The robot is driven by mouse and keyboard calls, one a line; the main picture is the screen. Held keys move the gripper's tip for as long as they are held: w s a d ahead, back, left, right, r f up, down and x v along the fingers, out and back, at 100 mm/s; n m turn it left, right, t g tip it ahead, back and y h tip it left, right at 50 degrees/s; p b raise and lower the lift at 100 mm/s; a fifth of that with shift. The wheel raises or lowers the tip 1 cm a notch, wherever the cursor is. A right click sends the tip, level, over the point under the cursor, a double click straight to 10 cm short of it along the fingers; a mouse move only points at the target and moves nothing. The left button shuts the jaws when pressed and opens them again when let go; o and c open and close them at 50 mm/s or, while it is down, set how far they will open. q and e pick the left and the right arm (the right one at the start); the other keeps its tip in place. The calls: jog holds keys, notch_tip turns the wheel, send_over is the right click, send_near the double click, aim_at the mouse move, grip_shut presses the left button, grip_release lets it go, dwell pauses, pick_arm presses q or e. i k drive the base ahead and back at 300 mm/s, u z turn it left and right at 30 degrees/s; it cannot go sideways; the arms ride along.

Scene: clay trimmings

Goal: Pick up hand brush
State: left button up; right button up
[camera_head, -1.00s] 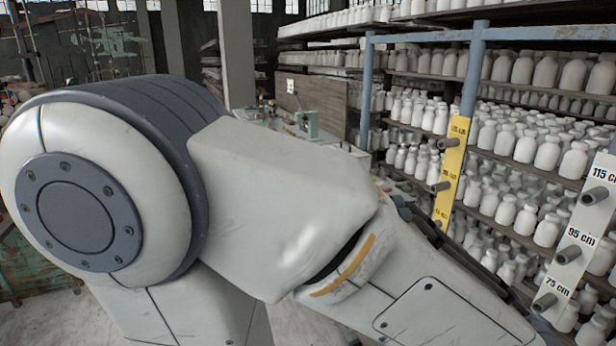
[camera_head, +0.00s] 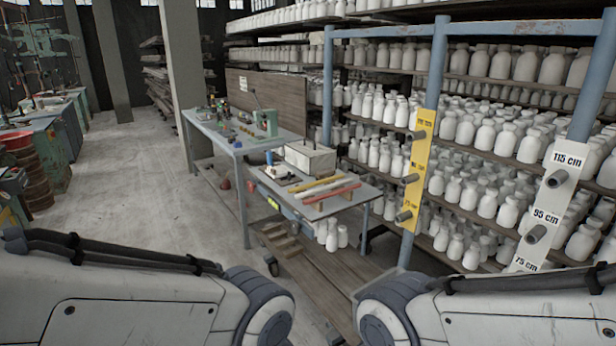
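I cannot pick out a hand brush for certain at this distance. Long thin yellow and red pieces (camera_head: 325,187) lie on the low grey worktable (camera_head: 345,200) in the middle of the view. A small blue-and-white item (camera_head: 270,160) is near that table's back left; it is too small to identify. Neither of my grippers is in view. Only links of my two arms show along the bottom left and bottom right, well in front of the table.
A longer workbench (camera_head: 205,128) with a green device (camera_head: 267,122) and small items stands behind. A pale box (camera_head: 310,158) sits near the low table's back. Shelves of white bottles (camera_head: 480,130) fill the right, with yellow (camera_head: 416,170) and white pegged boards (camera_head: 547,210). Open floor (camera_head: 130,200) lies left.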

aim_at(320, 175)
jog(key=u, duration=0.75)
jog(key=i, duration=1.5)
jog(key=u, duration=0.6)
